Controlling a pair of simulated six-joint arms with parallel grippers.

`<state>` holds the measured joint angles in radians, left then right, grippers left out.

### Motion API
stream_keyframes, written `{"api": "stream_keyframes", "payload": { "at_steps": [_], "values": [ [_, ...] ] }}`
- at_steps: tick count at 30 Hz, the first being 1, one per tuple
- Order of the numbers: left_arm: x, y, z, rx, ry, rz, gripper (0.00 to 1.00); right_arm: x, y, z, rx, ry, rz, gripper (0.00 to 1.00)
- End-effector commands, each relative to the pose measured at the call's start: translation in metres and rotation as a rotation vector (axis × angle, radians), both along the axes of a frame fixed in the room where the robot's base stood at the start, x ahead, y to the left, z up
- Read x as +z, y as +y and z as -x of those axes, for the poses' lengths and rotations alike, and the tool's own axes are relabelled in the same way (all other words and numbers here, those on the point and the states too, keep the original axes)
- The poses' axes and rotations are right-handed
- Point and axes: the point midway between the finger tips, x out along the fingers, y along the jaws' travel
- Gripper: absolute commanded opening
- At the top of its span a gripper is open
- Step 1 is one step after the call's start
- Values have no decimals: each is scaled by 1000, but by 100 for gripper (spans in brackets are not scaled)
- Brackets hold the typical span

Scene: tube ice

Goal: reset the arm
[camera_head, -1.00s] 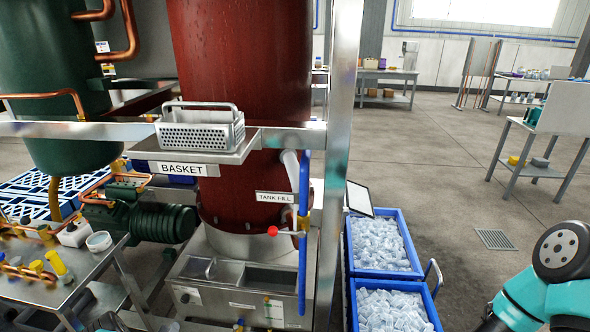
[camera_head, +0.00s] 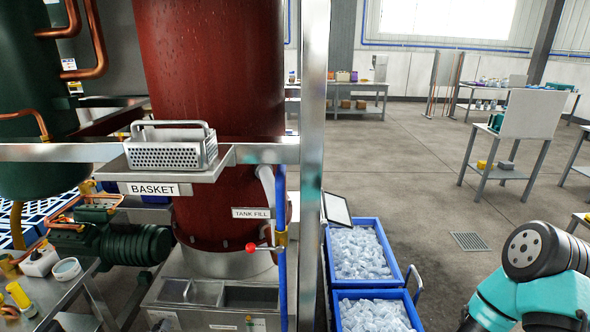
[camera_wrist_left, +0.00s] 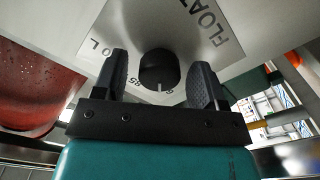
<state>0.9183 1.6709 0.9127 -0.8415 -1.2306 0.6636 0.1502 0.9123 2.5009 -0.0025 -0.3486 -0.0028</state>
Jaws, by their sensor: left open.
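My left gripper (camera_wrist_left: 161,60) shows in the left wrist view. Its two dark fingers stand apart, with a round black knob (camera_wrist_left: 158,70) between them in the picture. The knob sits on a pale panel (camera_wrist_left: 115,25) with printing that includes "FLOAT". I cannot tell whether the fingers touch the knob; the gap between them looks wider than it. The left gripper cannot be made out in the head view. A teal and black arm of mine (camera_head: 540,285) comes in at the lower right of the head view; its gripper is not seen.
Two blue ice bins (camera_head: 393,245) stand right of the metal post (camera_head: 312,120). Open floor (camera_head: 430,160) lies beyond.

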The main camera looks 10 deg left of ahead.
Motion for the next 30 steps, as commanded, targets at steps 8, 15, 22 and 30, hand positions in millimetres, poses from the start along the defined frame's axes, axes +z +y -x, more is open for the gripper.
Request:
{"api": "stream_keyframes", "payload": {
  "at_steps": [8,15,22,30],
  "values": [
    [1,1,-7,0,20,-137,65,0,0,0,0,0,0,59],
    [1,1,-7,0,44,-298,65,0,0,0,0,0,0,59],
    [1,0,-7,0,65,-446,65,0,0,0,0,0,0,59],
    [1,0,-7,0,79,-540,65,0,0,0,0,0,0,59]
  ]
}}
